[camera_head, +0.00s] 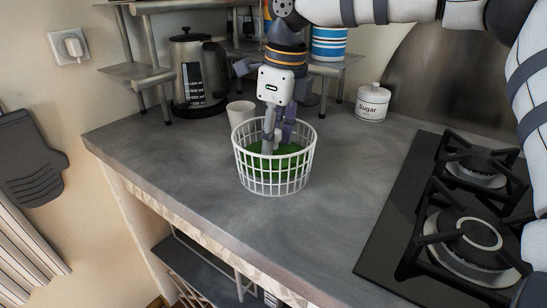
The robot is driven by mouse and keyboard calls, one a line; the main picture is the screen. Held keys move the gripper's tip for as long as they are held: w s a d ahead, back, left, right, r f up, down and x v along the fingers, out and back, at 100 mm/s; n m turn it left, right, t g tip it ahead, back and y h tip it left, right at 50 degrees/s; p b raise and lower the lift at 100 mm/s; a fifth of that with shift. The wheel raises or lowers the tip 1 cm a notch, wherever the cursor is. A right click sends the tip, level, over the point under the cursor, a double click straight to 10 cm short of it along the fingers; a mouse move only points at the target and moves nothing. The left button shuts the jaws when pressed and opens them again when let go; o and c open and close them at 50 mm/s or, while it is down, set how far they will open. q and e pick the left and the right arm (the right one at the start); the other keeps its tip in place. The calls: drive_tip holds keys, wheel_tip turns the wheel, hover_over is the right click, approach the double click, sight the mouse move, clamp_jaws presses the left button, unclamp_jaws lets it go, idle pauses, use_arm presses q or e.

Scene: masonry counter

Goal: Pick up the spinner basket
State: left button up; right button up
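The spinner basket (272,184) is a round white lattice basket with something green in its bottom. It stands upright on the grey counter, near the counter's front edge. My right gripper (274,140) points down from above, and its fingers overlap the inside of the basket in the picture. The fingertips show just above the green bottom. I cannot tell whether they touch the basket or have closed on any part of it. My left gripper is not in view.
A white cup (239,114) stands close behind the basket. A sugar jar (372,103) is at the back right. A gas hob (388,234) lies to the right. Counter right of the basket is clear.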

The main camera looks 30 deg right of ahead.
drive_tip(key=f, duration=0.3)
drive_tip(key=shift+w+f, duration=0.1)
drive_tip(key=shift+w, duration=0.15)
clamp_jaws()
